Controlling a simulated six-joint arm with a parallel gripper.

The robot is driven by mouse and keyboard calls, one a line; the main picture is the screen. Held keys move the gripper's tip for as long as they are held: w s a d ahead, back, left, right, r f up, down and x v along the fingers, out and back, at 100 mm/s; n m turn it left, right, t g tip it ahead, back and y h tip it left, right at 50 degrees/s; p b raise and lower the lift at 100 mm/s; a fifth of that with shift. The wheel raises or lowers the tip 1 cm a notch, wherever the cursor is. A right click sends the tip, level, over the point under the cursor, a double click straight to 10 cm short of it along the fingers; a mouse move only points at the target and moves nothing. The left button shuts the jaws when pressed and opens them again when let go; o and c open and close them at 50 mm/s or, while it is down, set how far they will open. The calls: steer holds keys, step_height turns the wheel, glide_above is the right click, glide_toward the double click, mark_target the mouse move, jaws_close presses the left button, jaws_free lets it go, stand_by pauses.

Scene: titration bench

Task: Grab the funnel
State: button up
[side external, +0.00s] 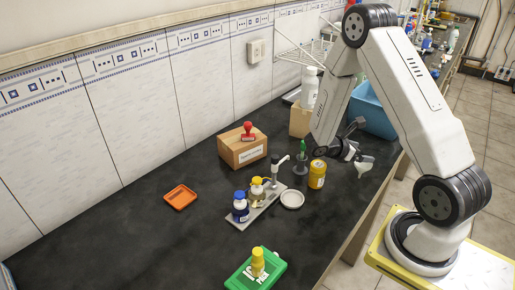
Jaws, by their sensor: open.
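A small pale funnel (364,168) is near the right edge of the dark bench, just right of and below my gripper. Its wide part faces up and it narrows downward. My gripper (340,150) is open, at the end of the white arm, low over the bench beside the funnel. The view is too small to tell whether a finger touches the funnel or how far apart they are.
A yellow jar (317,175) stands just left of the gripper. A blue bin (373,110) is behind it. A white dish (292,199), a bottle rack (246,217), a cardboard box (240,150), an orange tray (180,197) and a green tray (272,278) lie farther left. The left bench is mostly clear.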

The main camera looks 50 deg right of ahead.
mark_target(367, 165)
steer(key=shift+f, duration=0.7)
steer(key=shift+f, duration=0.1)
steer(key=shift+f, duration=1.1)
steer(key=shift+s+d+f, duration=0.4)
steer(key=shift+d+f, duration=0.15)
steer(key=shift+d, duration=0.05)
steer(key=shift+s+d+f, duration=0.35)
steer(key=shift+d+f, duration=0.15)
steer(key=shift+d, duration=0.05)
steer(key=shift+w, duration=0.1)
steer(key=c, duration=0.9)
steer(key=shift+r, duration=0.2)
steer(key=shift+c, duration=0.2)
step_height(367, 165, up, 10)
